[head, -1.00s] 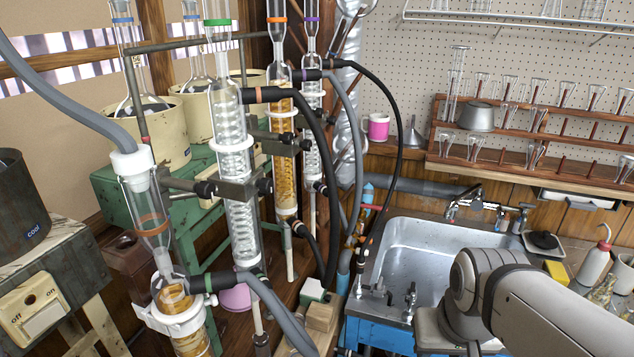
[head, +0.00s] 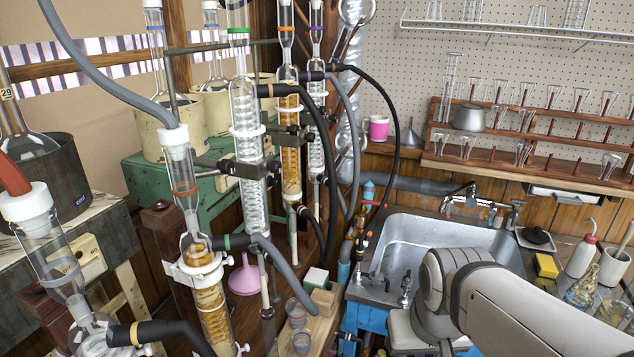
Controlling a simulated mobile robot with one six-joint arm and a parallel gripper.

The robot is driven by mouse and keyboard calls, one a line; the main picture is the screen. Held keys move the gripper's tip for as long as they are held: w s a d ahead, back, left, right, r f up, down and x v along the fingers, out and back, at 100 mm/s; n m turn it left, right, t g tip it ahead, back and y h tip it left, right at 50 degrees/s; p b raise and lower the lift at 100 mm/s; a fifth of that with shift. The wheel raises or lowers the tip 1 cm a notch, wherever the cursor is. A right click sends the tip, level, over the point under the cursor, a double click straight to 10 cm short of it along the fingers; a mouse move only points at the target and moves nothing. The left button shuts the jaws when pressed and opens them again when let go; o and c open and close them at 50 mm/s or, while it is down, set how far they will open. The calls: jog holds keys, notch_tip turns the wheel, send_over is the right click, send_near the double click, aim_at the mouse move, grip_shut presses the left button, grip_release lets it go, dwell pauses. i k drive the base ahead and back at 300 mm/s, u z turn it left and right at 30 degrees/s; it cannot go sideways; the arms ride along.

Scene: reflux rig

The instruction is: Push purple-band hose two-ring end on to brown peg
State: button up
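The purple-band condenser (head: 316,110) stands at the back of the row of glass columns, behind the orange-band one. A black hose (head: 396,130) arches from near there to the right and comes down by the sink's left edge. Its lower part (head: 366,236) is by the pipework, with small pale and orange marks; I cannot count rings. A grey hose (head: 352,110) drops beside it. I cannot pick out a brown peg for certain. My gripper is out of view; only my arm shows at lower right.
The sink (head: 425,262) with taps lies right of the columns. Green- and orange-band condensers (head: 243,110) (head: 290,150), clamps and hanging hoses crowd the middle. A wooden block (head: 325,300) and small cups lie below. A glassware rack (head: 540,130) is on the right wall.

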aim_at(322, 178)
jog(key=u, duration=0.3)
jog(key=k, duration=1.25)
jog(key=z, duration=0.4)
jog(key=i, duration=1.6)
jog(key=z, duration=0.45)
